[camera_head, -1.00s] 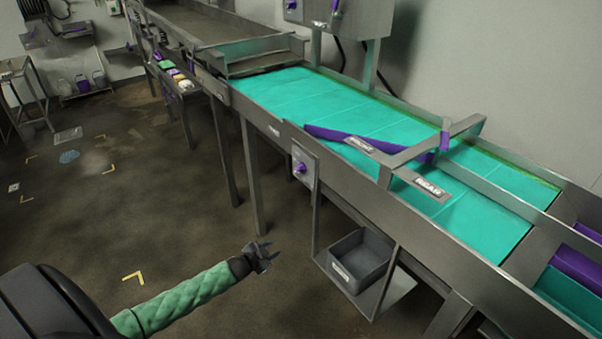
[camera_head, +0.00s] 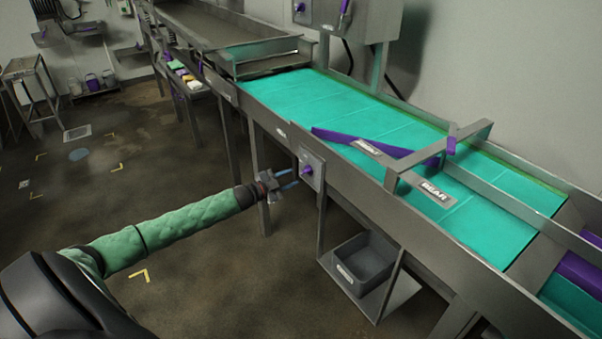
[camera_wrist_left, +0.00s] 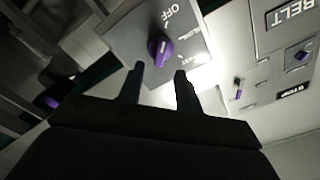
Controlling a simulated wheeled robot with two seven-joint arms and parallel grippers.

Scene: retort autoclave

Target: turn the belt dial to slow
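The belt dial is a purple knob (camera_head: 307,171) on a grey plate (camera_head: 312,183) at the near side of the conveyor. In the left wrist view the knob (camera_wrist_left: 159,47) sits below the word OFF, with smaller, hard-to-read markings to its right. My left gripper (camera_head: 293,178) is just left of the knob, pointing at it. In the left wrist view its two fingers (camera_wrist_left: 158,84) are apart with nothing between them, and the knob is just beyond their tips. My right gripper is not in view.
The turquoise belt (camera_head: 330,105) runs behind the plate, with a purple diverter bar (camera_head: 375,147) across it. A grey bin (camera_head: 364,262) stands on a low shelf right of the plate. Another panel (camera_wrist_left: 282,85), marked BELT and STOP, shows in the wrist view. Open floor lies left.

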